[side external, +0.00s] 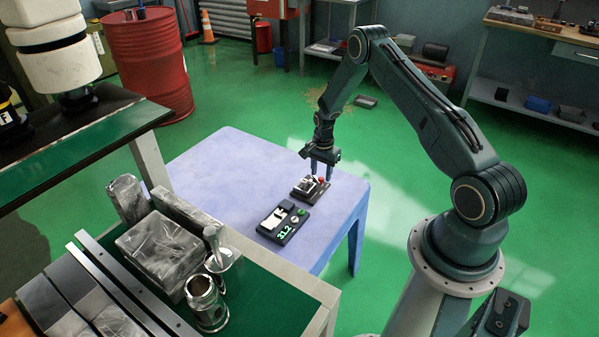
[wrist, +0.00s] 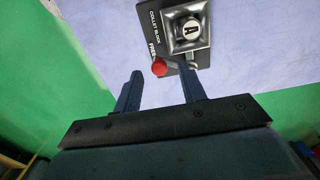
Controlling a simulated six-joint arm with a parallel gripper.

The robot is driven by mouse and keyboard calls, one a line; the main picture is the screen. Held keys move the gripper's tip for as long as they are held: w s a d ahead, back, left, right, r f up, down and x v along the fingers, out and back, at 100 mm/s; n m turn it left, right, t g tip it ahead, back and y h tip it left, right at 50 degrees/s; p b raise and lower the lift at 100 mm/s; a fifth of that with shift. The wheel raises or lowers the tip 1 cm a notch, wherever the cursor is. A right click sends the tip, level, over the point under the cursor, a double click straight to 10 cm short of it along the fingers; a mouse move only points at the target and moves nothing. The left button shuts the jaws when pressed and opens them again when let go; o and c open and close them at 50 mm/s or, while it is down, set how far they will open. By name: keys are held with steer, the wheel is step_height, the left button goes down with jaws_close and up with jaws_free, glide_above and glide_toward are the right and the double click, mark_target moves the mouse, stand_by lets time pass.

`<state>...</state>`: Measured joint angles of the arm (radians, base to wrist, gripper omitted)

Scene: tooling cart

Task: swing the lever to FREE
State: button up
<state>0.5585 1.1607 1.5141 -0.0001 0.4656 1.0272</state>
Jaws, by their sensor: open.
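The collet block (wrist: 188,27) is a dark base with "COLLET BLOCK" lettering and a square metal holder with a round opening. It also shows on the table in the side external view (side external: 308,189). The lever's red ball knob (wrist: 159,67) is at the block's near edge, close to lettering that seems to read FREE. The lever's arm is mostly hard to make out. My gripper (wrist: 162,73) is open, with the knob appearing between its fingertips in the wrist view. I cannot tell whether either finger touches it. In the side external view my gripper (side external: 320,166) points down at the block.
A dark device with a lit readout (side external: 283,222) lies beside the block on the pale blue table (side external: 237,165). A green-topped cart (side external: 262,288) with metal parts and a cup stands in the foreground. The table's left part is clear.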

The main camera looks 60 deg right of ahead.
step_height(320, 180, up, 12)
steer(key=shift+r, duration=0.2)
stand_by(0.4)
step_height(320, 180, up, 15)
steer(key=n+t, duration=0.1)
steer(key=n, duration=0.4)
glide_above(320, 178)
steer(key=a, duration=0.8)
steer(key=s+a+r+n+t, duration=0.2)
steer(key=s+a+r+n, duration=0.3)
steer(key=a+r, duration=0.4)
steer(key=s+a+r+n+t, duration=0.1)
steer(key=s+a+r+n, duration=0.1)
steer(key=s, duration=0.5)
steer(key=s+a+r+n, duration=0.2)
steer(key=s+a+n, duration=0.1)
steer(key=s, duration=0.4)
steer(key=s+a+r+n+t, duration=0.1)
steer(key=s+a+r+n, duration=0.1)
steer(key=s+a, duration=0.3)
steer(key=shift+s+r+n+t, duration=0.35)
steer(key=shift+s+n, duration=0.25)
steer(key=shift+s, duration=0.5)
steer(key=shift+a, duration=0.1)
